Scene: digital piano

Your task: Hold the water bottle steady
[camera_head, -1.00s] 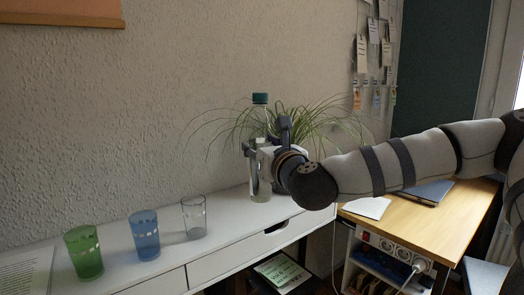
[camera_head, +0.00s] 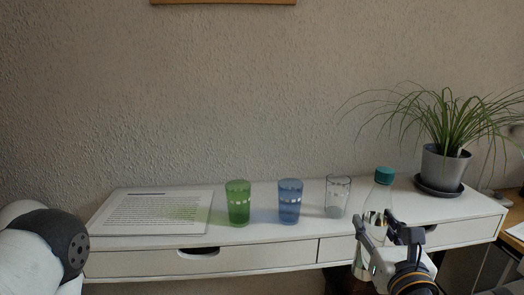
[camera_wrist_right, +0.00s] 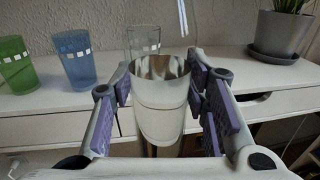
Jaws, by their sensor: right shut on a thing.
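The water bottle (camera_head: 377,205) is clear with a teal cap and stands roughly upright, leaning a little, in my right gripper (camera_head: 374,224). In the head view it is in front of the desk's front edge, and its lower end shows below the gripper. In the right wrist view the bottle (camera_wrist_right: 160,105) lies between the purple finger pads of the right gripper (camera_wrist_right: 163,88), which is shut on it. Its cap is out of that view. Part of my left arm is at the left edge of the head view; its gripper is out of view.
On the white desk (camera_head: 262,255) stand a green glass (camera_head: 238,203), a blue glass (camera_head: 290,202) and a clear glass (camera_head: 337,197). A printed sheet (camera_head: 152,212) lies at the left. A potted plant (camera_head: 444,168) stands at the right. Bare desk lies between the clear glass and the plant.

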